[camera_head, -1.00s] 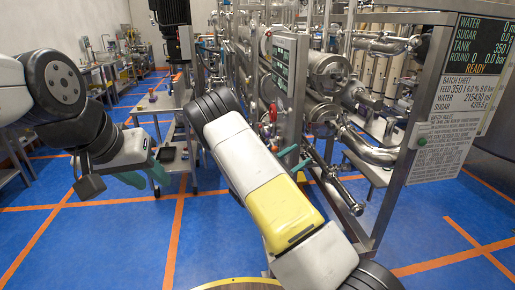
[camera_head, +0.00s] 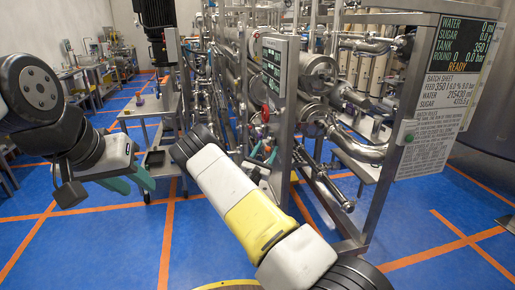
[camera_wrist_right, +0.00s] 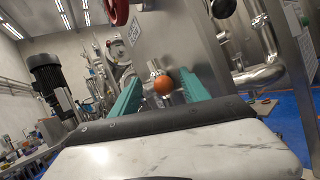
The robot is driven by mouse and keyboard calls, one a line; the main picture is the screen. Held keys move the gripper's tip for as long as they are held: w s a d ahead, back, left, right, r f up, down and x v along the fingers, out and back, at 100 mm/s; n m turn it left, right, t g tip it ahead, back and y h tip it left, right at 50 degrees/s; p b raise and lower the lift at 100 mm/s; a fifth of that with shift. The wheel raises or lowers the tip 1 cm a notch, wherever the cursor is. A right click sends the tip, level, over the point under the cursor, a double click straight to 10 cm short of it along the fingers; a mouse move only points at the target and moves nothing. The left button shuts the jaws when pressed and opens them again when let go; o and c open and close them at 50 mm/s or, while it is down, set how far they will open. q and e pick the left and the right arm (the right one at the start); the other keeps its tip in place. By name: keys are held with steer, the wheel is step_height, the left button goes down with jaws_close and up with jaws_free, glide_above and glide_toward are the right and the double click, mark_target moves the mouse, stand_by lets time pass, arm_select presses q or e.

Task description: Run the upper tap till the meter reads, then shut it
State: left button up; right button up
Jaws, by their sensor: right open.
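My right gripper (camera_head: 264,154) is at the steel frame in the head view, partly hidden by my wrist. In the right wrist view its two teal fingers (camera_wrist_right: 158,92) are apart, with an orange ball-shaped knob (camera_wrist_right: 163,84) beyond and between them; I see no contact. I cannot tell which is the upper tap.
A steel panel with dark displays (camera_head: 275,68) stands above my right gripper. Steel pipes (camera_head: 325,75) and a frame post (camera_head: 385,180) crowd its right side. A batch sheet (camera_head: 440,105) hangs under the board. A trolley (camera_head: 150,108) stands behind the left gripper. Blue floor is open at front left.

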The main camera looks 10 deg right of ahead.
steer(key=shift+w+d, duration=0.1)
steer(key=shift+w, duration=0.05)
jaws_close()
steer(key=shift+f, duration=0.15)
stand_by(1.2)
